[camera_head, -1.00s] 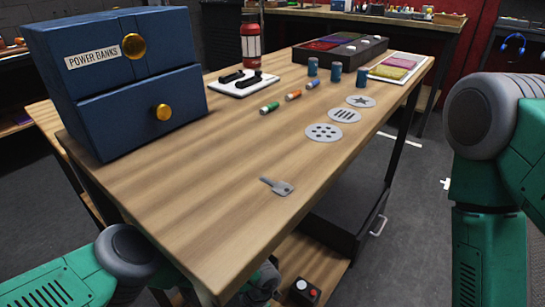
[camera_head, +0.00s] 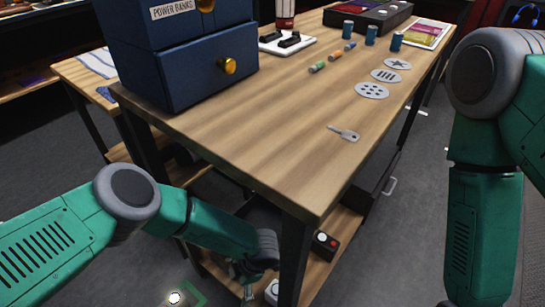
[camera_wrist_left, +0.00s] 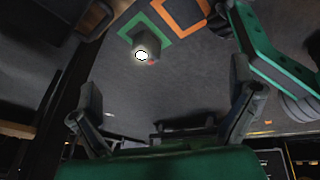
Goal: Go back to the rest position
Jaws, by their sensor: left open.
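My left arm comes in from the left in the head view, and its gripper (camera_head: 250,292) hangs low beside the table's near end, partly cut by the bottom edge. In the left wrist view the two fingers of this gripper (camera_wrist_left: 165,108) stand wide apart with nothing between them. Beyond them a dark button box with a lit white top (camera_wrist_left: 141,55) sits by a green floor outline (camera_wrist_left: 160,52). The lit button also shows at the bottom of the head view (camera_head: 174,298). My right arm fills the right side; its gripper is out of view.
The wooden table (camera_head: 270,160) holds a blue drawer cabinet (camera_head: 190,75), a grey key-shaped piece (camera_head: 343,134), round grey discs (camera_head: 371,91) and small cylinders. A black box with red and white buttons (camera_head: 325,245) is on the lower shelf. Open floor lies right of the table.

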